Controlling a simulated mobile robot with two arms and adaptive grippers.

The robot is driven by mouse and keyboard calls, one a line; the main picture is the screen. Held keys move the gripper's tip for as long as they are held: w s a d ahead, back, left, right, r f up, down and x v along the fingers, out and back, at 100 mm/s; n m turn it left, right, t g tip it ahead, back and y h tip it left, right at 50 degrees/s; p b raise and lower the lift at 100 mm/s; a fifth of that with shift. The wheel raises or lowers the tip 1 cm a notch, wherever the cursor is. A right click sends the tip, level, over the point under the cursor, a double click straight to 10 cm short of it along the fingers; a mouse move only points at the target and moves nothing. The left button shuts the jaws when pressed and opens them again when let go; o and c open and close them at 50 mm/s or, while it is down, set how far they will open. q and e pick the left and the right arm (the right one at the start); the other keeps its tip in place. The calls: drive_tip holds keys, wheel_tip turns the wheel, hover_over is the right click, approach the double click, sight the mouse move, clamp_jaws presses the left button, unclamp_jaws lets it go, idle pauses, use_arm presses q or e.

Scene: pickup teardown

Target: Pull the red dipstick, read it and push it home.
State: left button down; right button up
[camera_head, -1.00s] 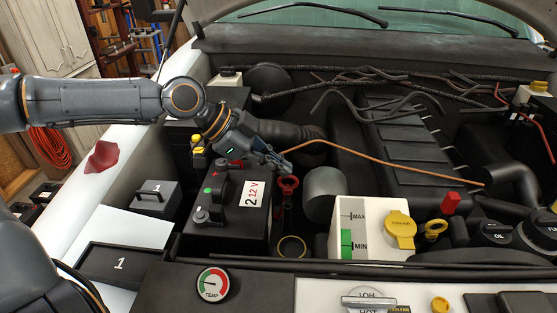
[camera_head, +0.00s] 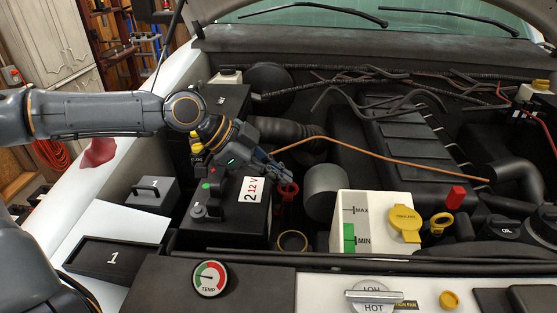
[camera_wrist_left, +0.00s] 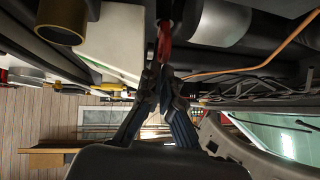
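The red dipstick (camera_head: 288,189) has a ring-shaped handle and stands in the engine bay just right of the battery marked 2. Its lower part is hidden in shadow. My left gripper (camera_head: 285,178) reaches in from the left, its fingertips right at the top of the red handle. In the left wrist view the fingertips (camera_wrist_left: 161,72) are close together at the end of the red handle (camera_wrist_left: 164,42). Whether they pinch it or stand slightly apart cannot be told. No markings on the dipstick can be read. My right gripper is not in view.
The battery (camera_head: 235,215) lies below my left wrist. A grey cylinder (camera_head: 325,190) and a white MAX/MIN reservoir (camera_head: 370,222) stand to the right. An orange-brown cable (camera_head: 400,163) runs just behind the gripper.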

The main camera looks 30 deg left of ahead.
use_arm(q)
drive_tip(key=shift+s+f, duration=0.2)
drive_tip(key=shift+f, duration=0.15)
drive_tip(key=s+a+r, duration=0.2)
drive_tip(key=r, duration=0.3)
drive_tip(key=s+a+r+p, duration=0.1)
drive_tip(key=s+a+r, duration=0.1)
drive_tip(key=r, duration=0.4)
drive_tip(key=shift+s+a+r, duration=0.25)
drive_tip(key=shift+s+a, duration=0.05)
drive_tip(key=shift+a, duration=0.5)
drive_tip(key=shift+d, duration=0.1)
